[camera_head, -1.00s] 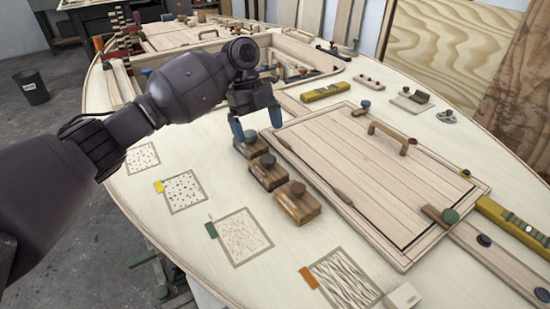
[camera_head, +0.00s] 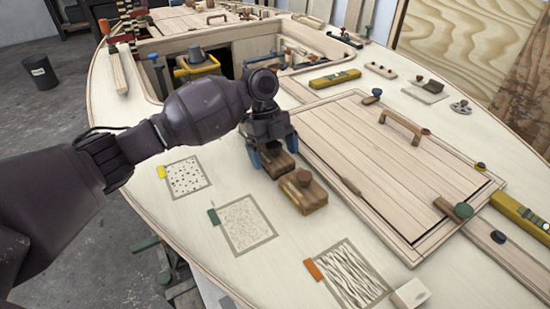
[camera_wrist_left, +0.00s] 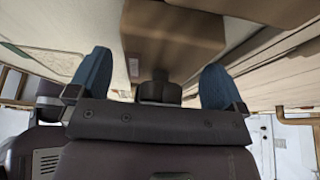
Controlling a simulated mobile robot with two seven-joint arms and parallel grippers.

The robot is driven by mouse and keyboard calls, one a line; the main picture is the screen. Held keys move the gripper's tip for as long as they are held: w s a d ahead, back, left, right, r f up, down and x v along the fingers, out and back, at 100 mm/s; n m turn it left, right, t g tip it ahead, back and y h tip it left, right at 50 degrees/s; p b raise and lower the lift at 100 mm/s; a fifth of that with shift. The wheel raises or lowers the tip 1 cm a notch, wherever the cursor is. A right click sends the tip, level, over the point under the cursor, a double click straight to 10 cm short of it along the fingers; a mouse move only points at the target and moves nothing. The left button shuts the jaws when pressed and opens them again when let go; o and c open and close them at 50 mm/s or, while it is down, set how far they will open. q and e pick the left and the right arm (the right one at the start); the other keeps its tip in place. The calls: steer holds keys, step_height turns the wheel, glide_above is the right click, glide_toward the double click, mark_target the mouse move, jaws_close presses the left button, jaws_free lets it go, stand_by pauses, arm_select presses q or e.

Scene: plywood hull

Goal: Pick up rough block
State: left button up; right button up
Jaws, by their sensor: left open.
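Wooden blocks with round knobs stand on the pale deck. The nearest (camera_head: 310,196) is brown and fully in view, just right of and nearer than my left gripper (camera_head: 274,154). Another block (camera_head: 282,168) is partly covered by the gripper, whose blue fingers are open around or just above its top. A third block seen earlier is hidden behind the gripper. I cannot tell which block is the rough one. In the left wrist view, a brown block (camera_wrist_left: 175,32) lies beyond the open fingers (camera_wrist_left: 155,78), with a dark knob between them. My right gripper is out of view.
A framed hatch panel (camera_head: 365,150) with a wooden handle (camera_head: 404,128) lies right of the blocks. Framed texture patches (camera_head: 244,224) line the deck in front. A yellow level (camera_head: 335,79) lies behind. An open well holds a yellow tool bin (camera_head: 196,68).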

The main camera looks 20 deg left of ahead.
mark_target(275, 146)
arm_select(q)
steer(key=shift+d+f, duration=0.1)
steer(key=shift+f, duration=0.05)
steer(key=shift+c, duration=1)
steer(key=c, duration=0.7)
steer(key=shift+c, duration=1)
step_height(275, 146, up, 9)
steer(key=shift+r+p, duration=0.15)
steer(key=shift+p, duration=0.85)
steer(key=shift+r, duration=0.4)
